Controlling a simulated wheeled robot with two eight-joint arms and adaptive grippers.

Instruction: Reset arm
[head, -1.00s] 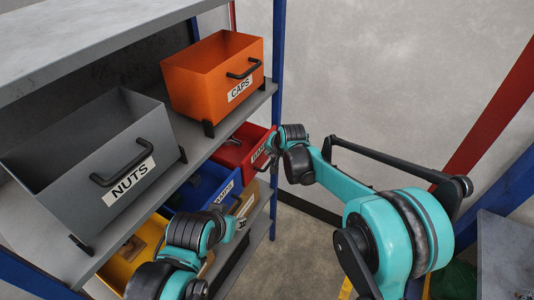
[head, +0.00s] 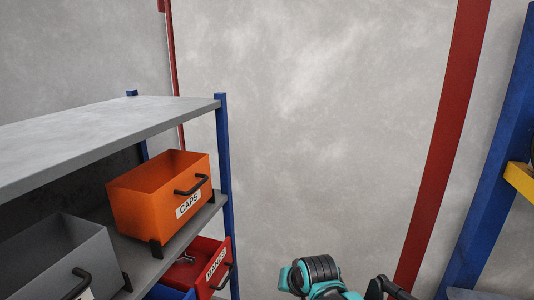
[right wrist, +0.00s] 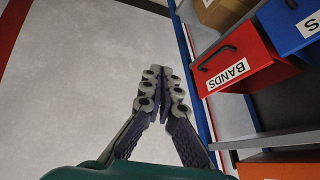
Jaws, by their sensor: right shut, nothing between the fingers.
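My right gripper (right wrist: 163,80) shows in the right wrist view with its two fingers together and nothing between them. It points along the pale wall, to the left of the shelf's blue post and the red BANDS bin (right wrist: 235,58), and touches neither. In the head view a teal and black part of my right arm (head: 322,275) shows at the bottom, right of the shelf. The fingers are not visible there. My left arm and gripper are outside both current views.
A grey shelf (head: 110,130) with a blue post (head: 223,160) stands at left. It holds the orange CAPS bin (head: 150,200), a grey bin (head: 50,260) and the red bin (head: 205,270). Blue (right wrist: 292,22) and brown bins also show. Bare wall (head: 320,130) is behind.

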